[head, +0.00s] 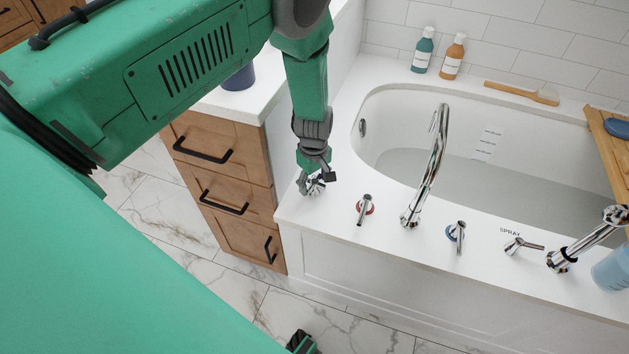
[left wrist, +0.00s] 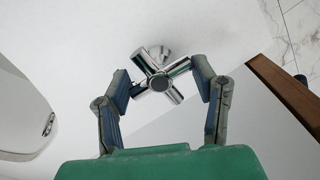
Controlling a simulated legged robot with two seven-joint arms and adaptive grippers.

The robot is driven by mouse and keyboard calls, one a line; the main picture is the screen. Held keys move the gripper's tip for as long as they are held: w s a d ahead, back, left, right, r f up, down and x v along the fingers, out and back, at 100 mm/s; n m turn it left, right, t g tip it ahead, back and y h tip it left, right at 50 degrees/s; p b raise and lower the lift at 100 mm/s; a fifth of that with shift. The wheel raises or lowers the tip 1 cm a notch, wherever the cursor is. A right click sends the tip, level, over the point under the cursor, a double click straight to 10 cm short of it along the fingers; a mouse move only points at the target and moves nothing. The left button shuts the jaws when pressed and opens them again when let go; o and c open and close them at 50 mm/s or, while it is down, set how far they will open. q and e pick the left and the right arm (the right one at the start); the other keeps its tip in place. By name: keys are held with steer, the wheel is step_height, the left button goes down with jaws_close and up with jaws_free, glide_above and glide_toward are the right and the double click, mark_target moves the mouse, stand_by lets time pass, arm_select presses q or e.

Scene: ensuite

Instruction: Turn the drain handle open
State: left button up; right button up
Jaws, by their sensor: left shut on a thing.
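The drain handle (head: 309,187) is a chrome cross-shaped knob on the white tub deck, at the left end of the row of fittings. My left gripper (head: 317,177) reaches down over it from above and hides part of it. In the left wrist view the cross handle (left wrist: 159,82) sits between the two fingers of my left gripper (left wrist: 160,84), with its arms close against both fingers. The gripper is shut on the handle.
Right of the handle stand a red-ringed tap lever (head: 364,210), a tall chrome spout (head: 436,165), a blue-ringed lever (head: 457,237) and a spray lever (head: 522,245). The tub (head: 480,170) holds water. A wooden drawer cabinet (head: 225,185) stands close on the left.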

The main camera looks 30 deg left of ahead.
mark_target(315, 181)
arm_select(q)
steer(key=shift+w+n, duration=0.15)
steer(key=shift+n, duration=0.65)
steer(key=o, duration=1.2)
steer(key=shift+r, duration=0.1)
steer(key=shift+r, duration=0.3)
step_height(315, 181, up, 11)
steer(key=shift+r, duration=0.1)
